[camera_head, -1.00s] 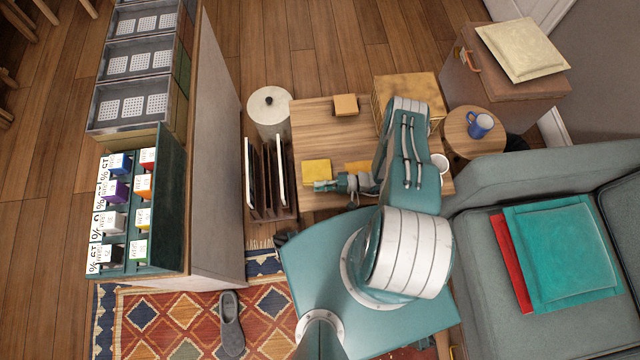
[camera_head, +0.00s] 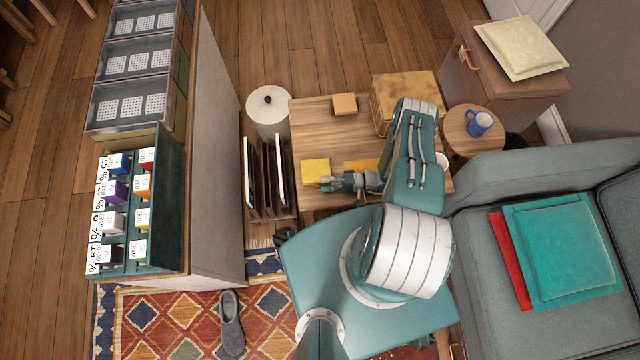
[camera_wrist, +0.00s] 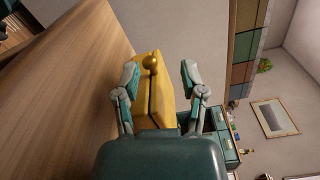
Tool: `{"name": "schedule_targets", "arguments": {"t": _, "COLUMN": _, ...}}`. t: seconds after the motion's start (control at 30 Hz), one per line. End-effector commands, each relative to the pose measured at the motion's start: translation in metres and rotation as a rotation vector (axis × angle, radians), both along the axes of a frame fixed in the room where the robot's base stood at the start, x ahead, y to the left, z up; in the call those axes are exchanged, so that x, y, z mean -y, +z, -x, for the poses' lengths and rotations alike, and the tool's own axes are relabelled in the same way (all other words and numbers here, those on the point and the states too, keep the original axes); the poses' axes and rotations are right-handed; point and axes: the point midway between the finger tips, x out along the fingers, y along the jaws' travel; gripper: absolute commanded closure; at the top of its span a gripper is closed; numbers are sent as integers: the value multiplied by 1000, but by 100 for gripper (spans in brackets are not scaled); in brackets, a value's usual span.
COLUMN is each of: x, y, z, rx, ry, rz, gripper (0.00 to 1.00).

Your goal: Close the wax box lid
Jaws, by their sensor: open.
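A small yellow box (camera_head: 316,170), which I take to be the wax box, sits near the left edge of the low wooden table. In the wrist view the yellow box (camera_wrist: 160,100) has a seam along its length and a round knob at its far end. I cannot tell if the lid is fully down. My gripper (camera_head: 327,184) is beside the box at its lower right. In the wrist view my gripper (camera_wrist: 160,75) is open, with the box between and beyond its spread fingers. I cannot tell if either finger touches it.
A tan block (camera_head: 345,104) and a larger golden box (camera_head: 408,95) stand on the table (camera_head: 312,125). A flat orange piece (camera_head: 360,165) lies behind my gripper. A white canister (camera_head: 269,105) and dark rack (camera_head: 268,190) stand left of the table.

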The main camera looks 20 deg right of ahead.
Motion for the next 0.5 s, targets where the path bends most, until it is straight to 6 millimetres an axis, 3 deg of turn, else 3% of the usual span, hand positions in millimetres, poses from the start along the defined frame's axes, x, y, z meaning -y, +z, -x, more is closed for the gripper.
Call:
{"name": "schedule_targets", "arguments": {"t": 0.3, "x": 64, "y": -1, "z": 15, "rx": 0, "ry": -5, "rz": 1, "gripper": 46}}
{"name": "schedule_targets", "arguments": {"t": 0.5, "x": 89, "y": -1, "z": 21, "rx": -1, "ry": -2, "rz": 0, "gripper": 46}}
